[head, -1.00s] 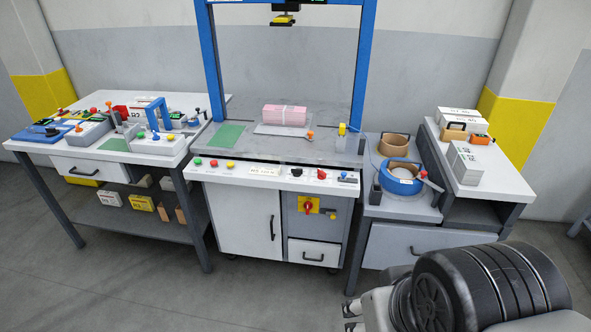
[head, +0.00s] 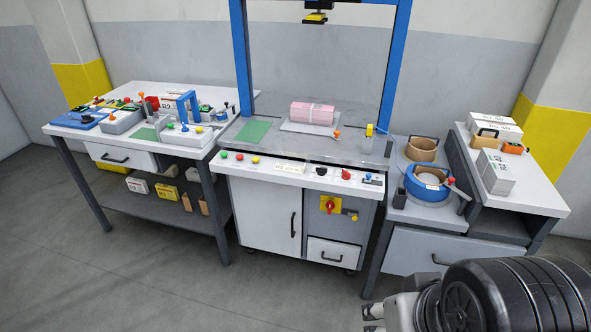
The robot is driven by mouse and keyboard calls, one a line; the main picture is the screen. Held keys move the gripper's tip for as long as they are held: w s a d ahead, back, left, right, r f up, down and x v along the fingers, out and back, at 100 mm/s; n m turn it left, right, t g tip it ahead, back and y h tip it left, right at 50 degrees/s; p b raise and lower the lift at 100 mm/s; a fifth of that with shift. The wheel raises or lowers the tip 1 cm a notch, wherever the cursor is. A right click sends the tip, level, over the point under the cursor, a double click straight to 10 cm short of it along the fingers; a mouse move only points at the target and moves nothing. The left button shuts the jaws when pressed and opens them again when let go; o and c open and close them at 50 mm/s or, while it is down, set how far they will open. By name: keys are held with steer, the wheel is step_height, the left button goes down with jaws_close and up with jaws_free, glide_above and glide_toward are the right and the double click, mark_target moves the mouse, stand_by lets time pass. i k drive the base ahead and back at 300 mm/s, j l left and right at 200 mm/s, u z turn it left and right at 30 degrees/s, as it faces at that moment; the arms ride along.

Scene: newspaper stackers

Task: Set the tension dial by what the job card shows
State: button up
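The front control panel (head: 265,168) of the middle strapping bench carries a black dial (head: 321,171), a red knob (head: 346,175) and several coloured buttons. Which one is the tension dial I cannot tell, and the dial marks are too small to read. A white label strip (head: 290,167) with small print sits left of the black dial; whether it is the job card is unclear. My gripper (head: 372,319) is at the bottom edge, low in front of the bench and well away from the panel. Its fingers look apart, with nothing between them.
A pink bundle (head: 312,113) lies on the bench under the blue frame (head: 243,60). A cluttered side table (head: 100,138) stands left. A blue strap reel (head: 428,183) and paper stacks (head: 495,170) are right. The floor in front (head: 180,290) is clear.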

mark_target(323, 171)
steer(key=i+u, duration=0.1)
steer(key=i, duration=1.6)
steer(key=l, duration=0.1)
